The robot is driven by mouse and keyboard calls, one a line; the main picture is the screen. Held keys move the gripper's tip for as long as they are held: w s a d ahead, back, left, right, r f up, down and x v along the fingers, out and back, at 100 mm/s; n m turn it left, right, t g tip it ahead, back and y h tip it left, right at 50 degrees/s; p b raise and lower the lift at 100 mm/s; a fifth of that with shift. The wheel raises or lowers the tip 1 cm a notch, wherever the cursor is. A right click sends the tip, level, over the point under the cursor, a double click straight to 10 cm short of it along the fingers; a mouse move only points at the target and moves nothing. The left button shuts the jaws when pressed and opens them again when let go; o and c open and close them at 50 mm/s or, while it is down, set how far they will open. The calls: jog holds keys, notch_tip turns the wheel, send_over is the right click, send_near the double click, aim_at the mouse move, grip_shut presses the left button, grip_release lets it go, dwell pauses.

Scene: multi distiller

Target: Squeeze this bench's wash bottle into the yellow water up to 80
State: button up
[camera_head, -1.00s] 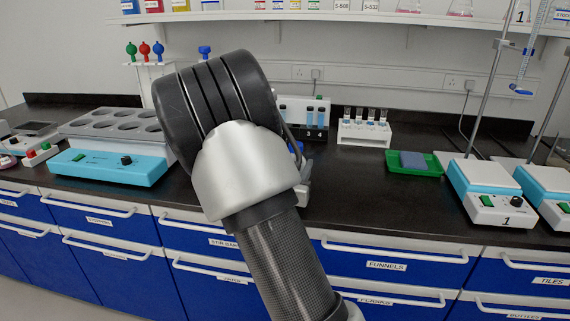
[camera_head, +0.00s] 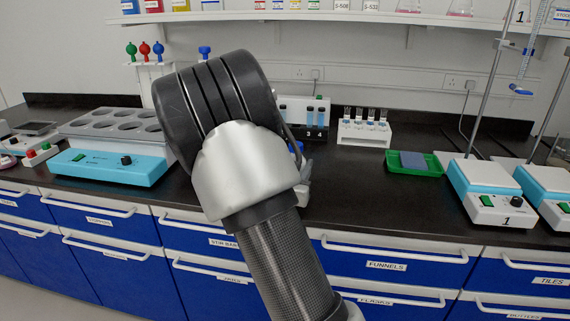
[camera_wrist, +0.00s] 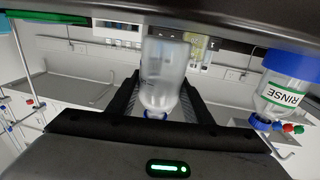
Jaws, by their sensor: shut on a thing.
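In the wrist view my gripper (camera_wrist: 157,108) is shut on a clear, translucent bottle (camera_wrist: 165,75). A small blue part shows at its lower end in that picture, between the fingers. The bottle looks mostly clear, and its fill level cannot be read. In the head view my arm hides most of the gripper. A pale part of the gripper or bottle shows just right of the arm, with a bit of blue above it.
The head view shows a vial rack (camera_head: 364,130), a green tray (camera_head: 413,162), a hotplate (camera_head: 490,190) and a teal-fronted block (camera_head: 107,166). Bare bench lies before the rack.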

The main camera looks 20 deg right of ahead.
aim_at(294, 148)
jog(key=shift+r, duration=0.15)
jog(key=shift+r+p, duration=2.15)
jog(key=shift+r, duration=0.8)
